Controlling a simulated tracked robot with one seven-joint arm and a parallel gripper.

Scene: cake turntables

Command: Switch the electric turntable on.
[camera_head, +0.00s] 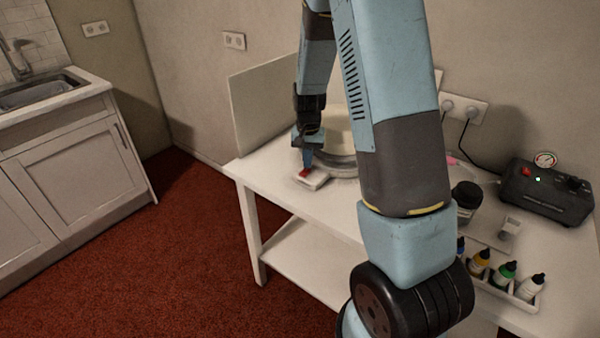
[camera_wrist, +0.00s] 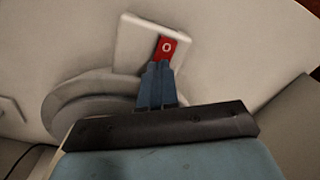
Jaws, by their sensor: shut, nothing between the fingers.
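The turntable is a grey round disc (camera_head: 343,163) bearing a pale round cake (camera_head: 338,130); my arm hides much of both. The disc also shows in the wrist view (camera_wrist: 75,104). A white switch box (camera_head: 316,182) juts out at its front left, also visible in the wrist view (camera_wrist: 131,44). On the box is a red rocker (camera_wrist: 167,46) with a white "O" mark on its visible end. My gripper (camera_head: 307,165) is shut and empty, pointing down over the box. In the wrist view its fingertips (camera_wrist: 158,66) cover the rocker's other end. I cannot tell whether they touch it.
A black compressor (camera_head: 545,192) with a gauge, red switch and green light stands at the right. Several small bottles (camera_head: 503,274) sit in a white tray near the front, with a dark jar (camera_head: 466,197) behind. A pale panel (camera_head: 262,110) rises behind the table (camera_head: 262,176).

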